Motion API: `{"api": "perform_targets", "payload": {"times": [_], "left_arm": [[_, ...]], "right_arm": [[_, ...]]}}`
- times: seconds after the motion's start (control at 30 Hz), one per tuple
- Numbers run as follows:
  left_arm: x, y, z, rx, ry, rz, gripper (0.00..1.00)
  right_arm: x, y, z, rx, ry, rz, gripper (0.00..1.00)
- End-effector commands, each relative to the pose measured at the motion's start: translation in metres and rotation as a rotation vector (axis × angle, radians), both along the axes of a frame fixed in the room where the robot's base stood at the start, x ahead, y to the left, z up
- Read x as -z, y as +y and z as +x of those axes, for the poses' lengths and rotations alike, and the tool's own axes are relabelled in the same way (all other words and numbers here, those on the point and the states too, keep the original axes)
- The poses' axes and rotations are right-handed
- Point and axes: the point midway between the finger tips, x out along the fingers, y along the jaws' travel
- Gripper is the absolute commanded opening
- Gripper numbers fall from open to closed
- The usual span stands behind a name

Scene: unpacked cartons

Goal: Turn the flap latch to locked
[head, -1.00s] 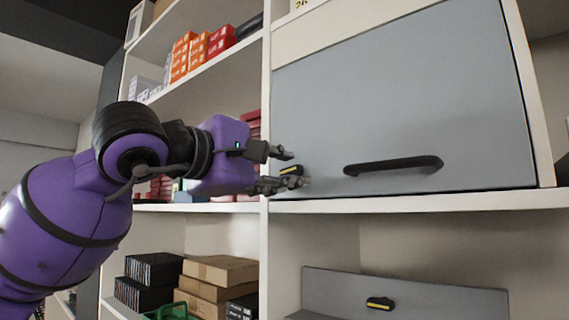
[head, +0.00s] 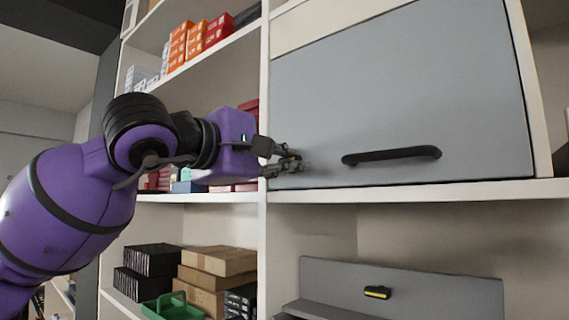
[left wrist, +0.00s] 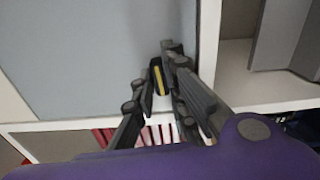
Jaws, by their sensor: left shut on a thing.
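The flap (head: 400,90) is a closed grey panel with a black bar handle (head: 392,155) near its lower edge. The flap latch is a small black piece with a yellow stripe at the flap's lower left corner. In the head view my left gripper (head: 292,162) covers most of it. In the left wrist view the latch (left wrist: 157,76) shows between the fingertips of my left gripper (left wrist: 157,88), which is shut on it. Part of the latch is hidden by the fingers. My right gripper is not in view.
A second black and yellow latch (head: 377,292) sits on a lowered grey panel (head: 440,290) in the bay below. Brown cartons (head: 218,262) and a green basket (head: 172,307) stand at lower left.

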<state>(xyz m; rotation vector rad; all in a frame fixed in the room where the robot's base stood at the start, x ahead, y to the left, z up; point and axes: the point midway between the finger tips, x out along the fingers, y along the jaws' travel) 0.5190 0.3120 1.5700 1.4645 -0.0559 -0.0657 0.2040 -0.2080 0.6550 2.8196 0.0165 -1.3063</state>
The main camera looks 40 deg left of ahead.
Motion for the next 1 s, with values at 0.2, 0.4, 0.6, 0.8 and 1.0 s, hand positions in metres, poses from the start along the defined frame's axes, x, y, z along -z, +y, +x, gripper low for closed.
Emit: {"api": "perform_targets", "payload": {"times": [0.2, 0.4, 0.6, 0.8, 1.0], "left_arm": [[0.0015, 0.0004, 0.0014, -0.001, -0.010, 0.119, 0.00], [-0.0004, 0.0002, 0.0004, 0.000, -0.013, 0.122, 0.00], [-0.0003, 0.0003, 0.0005, 0.000, -0.013, 0.121, 0.31], [0.0000, 0.0003, 0.0006, 0.000, -0.012, 0.120, 0.31], [0.0002, 0.0005, -0.0051, 0.001, -0.011, 0.118, 0.31]], "right_arm": [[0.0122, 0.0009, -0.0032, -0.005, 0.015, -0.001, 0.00], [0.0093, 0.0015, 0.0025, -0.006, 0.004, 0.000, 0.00], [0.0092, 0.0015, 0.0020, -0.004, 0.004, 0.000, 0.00], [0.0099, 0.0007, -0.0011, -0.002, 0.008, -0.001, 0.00], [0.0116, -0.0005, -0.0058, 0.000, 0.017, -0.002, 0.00]]}}
